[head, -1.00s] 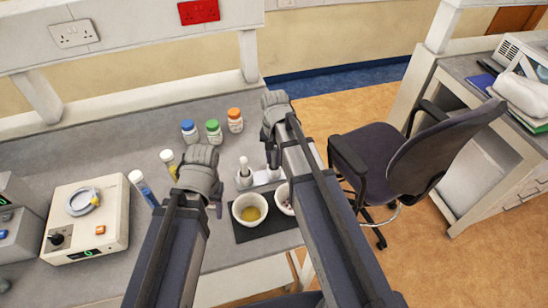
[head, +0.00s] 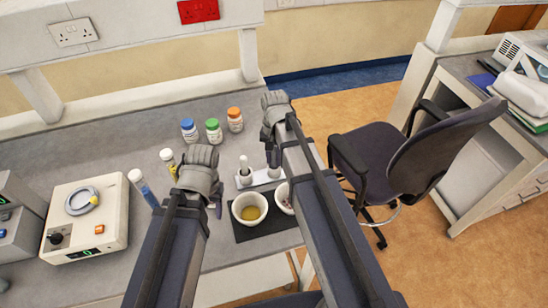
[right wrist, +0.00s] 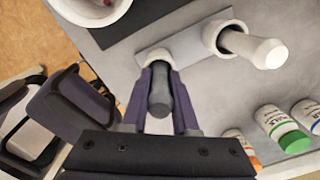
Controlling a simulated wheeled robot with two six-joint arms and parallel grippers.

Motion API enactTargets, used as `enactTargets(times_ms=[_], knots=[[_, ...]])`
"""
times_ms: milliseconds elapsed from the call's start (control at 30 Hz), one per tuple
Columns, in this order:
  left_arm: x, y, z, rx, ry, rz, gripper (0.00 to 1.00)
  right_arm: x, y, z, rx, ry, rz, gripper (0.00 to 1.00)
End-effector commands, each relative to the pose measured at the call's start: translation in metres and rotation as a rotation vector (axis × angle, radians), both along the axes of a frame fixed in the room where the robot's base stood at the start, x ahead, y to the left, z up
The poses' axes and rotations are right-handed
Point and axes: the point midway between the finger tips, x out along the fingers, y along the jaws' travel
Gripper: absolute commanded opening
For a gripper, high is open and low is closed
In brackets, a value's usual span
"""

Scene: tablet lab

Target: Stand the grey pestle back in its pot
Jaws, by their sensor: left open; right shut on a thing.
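My right gripper (right wrist: 159,88) is shut on the grey pestle (right wrist: 159,98) in the right wrist view. The pestle's far end is at a white pot (right wrist: 151,56) on a pale base (right wrist: 186,46); I cannot tell whether it is inside or just above. A second pot (right wrist: 212,32) on the same base holds a white pestle (right wrist: 252,45), which also shows in the head view (head: 244,164). In the head view my right gripper (head: 272,164) hides most of the grey pestle. My left gripper (head: 216,207) is open and empty, left of the mortars.
A white mortar with yellow contents (head: 249,209) stands on a dark mat (head: 262,229), with another mortar (head: 283,198) beside it. Capped bottles (head: 213,131) and tubes (head: 143,187) stand left and behind. A white device (head: 115,215) is at left; a chair (head: 395,165) at right.

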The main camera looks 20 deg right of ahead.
Motion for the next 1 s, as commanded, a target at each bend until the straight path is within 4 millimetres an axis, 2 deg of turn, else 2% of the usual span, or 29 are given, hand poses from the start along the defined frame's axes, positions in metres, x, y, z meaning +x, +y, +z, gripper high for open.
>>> enactTargets(times_ms=[1000], knots=[[0.0000, 0.0000, -0.0050, 0.000, 0.000, 0.000, 0.50, -0.0001, 0.0000, -0.0050, 0.000, 0.000, 0.000, 0.00]])
